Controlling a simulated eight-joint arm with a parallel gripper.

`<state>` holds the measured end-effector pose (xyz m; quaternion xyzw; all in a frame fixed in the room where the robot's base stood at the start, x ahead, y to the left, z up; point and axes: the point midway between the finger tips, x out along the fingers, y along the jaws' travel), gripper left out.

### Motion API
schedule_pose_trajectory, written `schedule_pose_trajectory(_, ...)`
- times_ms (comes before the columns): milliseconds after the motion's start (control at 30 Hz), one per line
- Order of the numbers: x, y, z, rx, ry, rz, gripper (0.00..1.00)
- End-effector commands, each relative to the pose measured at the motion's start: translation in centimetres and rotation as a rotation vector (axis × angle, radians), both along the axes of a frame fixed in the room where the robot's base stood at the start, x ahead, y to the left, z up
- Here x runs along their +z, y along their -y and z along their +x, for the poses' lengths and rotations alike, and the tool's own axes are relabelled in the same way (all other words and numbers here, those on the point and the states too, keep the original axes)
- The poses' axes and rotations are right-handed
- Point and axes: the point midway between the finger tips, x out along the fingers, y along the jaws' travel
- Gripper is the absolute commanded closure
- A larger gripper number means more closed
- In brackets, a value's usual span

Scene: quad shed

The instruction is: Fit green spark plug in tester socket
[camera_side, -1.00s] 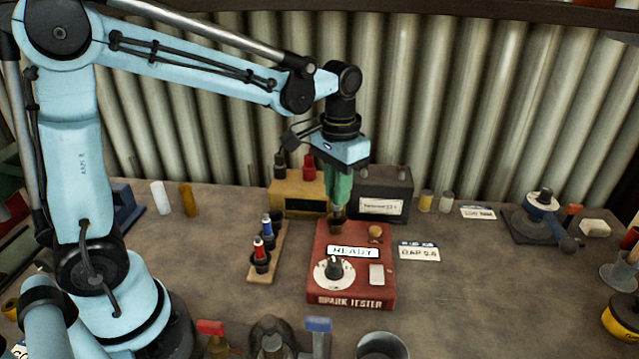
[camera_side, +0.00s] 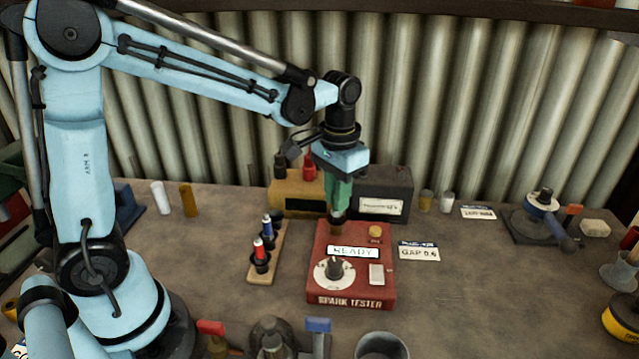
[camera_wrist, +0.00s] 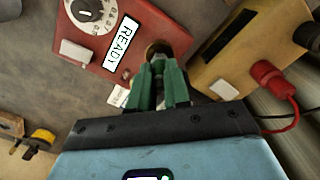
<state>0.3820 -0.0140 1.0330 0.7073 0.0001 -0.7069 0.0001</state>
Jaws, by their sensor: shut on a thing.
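The red spark tester (camera_side: 318,287) stands in the middle of the bench, and its display reads READY. My gripper (camera_side: 338,208) points straight down over the tester's back left part, with its green fingers closed. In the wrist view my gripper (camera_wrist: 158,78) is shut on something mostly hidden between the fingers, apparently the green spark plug. The tester socket (camera_wrist: 154,48) shows as a brass-brown ring right at the fingertips. I cannot tell how deep the plug sits in it. A wooden rack (camera_side: 262,277) left of the tester holds a blue plug (camera_side: 267,226) and a red plug (camera_side: 259,249).
A yellow box (camera_side: 283,196) with a red terminal and a dark box (camera_side: 398,184) stand close behind the tester. A brass knob (camera_side: 375,232) rises on the tester's right. A grey cup (camera_side: 382,346) stands in front.

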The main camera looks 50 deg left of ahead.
Motion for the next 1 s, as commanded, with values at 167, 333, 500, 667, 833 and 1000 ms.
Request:
schedule_pose_trajectory(167,-0.16,0.00,-0.01,0.000,0.000,0.000,1.00)
schedule_pose_trajectory(333,-0.14,0.00,0.00,0.000,0.000,0.000,1.00)
schedule_pose_trajectory(500,-0.15,0.00,0.00,0.000,0.000,0.000,1.00)
schedule_pose_trajectory(667,-0.29,0.00,0.00,0.000,0.000,0.000,1.00)
schedule_pose_trajectory(833,-0.59,0.00,0.02,0.000,0.000,0.000,1.00)
schedule_pose_trajectory(1000,-0.91,0.00,0.02,0.000,0.000,0.000,1.00)
